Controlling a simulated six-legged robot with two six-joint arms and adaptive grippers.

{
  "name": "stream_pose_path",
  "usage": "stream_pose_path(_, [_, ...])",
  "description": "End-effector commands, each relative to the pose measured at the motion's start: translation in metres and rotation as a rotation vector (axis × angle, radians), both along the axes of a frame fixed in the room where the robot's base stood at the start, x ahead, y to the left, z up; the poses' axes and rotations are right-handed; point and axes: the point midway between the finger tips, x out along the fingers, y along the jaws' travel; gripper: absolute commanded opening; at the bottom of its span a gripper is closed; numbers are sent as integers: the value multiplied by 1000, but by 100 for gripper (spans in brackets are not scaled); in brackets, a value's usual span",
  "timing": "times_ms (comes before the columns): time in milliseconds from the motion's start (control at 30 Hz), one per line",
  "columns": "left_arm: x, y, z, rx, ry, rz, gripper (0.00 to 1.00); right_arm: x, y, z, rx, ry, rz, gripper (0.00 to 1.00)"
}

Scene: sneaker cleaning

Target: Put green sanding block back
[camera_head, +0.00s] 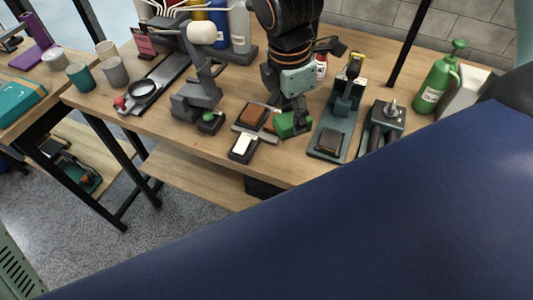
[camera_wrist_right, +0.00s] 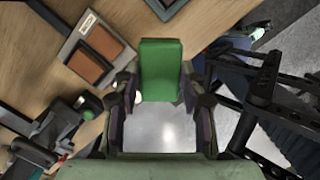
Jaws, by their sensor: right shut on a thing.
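The green sanding block (camera_head: 287,127) is between the fingers of my right gripper (camera_head: 297,112), which is shut on it. In the head view it is just right of a brown block (camera_head: 252,116) in a dark holder, low over the bench; whether it touches the bench I cannot tell. In the right wrist view the green block (camera_wrist_right: 161,70) is upright between the two fingertips of the right gripper (camera_wrist_right: 158,95). The brown block (camera_wrist_right: 92,55) in its grey holder lies up and left of it. My left gripper is not in view.
A white block (camera_head: 242,146) in a dark holder sits at the bench's front edge. A dark stand with a brown pad (camera_head: 328,142) is close on the right, then a grey device (camera_head: 383,125). A grey clamp stand (camera_head: 200,95) is left.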

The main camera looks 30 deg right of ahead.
Motion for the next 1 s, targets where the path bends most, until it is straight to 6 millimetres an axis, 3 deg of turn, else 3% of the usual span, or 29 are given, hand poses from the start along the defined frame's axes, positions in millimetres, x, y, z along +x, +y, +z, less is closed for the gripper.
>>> stream_pose_path(133, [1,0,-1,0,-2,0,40,-3,-1,-2,-12,-5,-9,2])
stream_pose_path(400, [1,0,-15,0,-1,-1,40,-7,-3,-51,-11,1,-22,2])
stream_pose_path(667, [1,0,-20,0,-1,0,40,-6,-2,-70,-10,-1,-20,2])
stream_pose_path(867, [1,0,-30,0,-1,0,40,-7,-2,-98,-8,1,-19,2])
stream_pose_path(1000, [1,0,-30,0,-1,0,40,-6,-1,-100,-7,-3,-20,2])
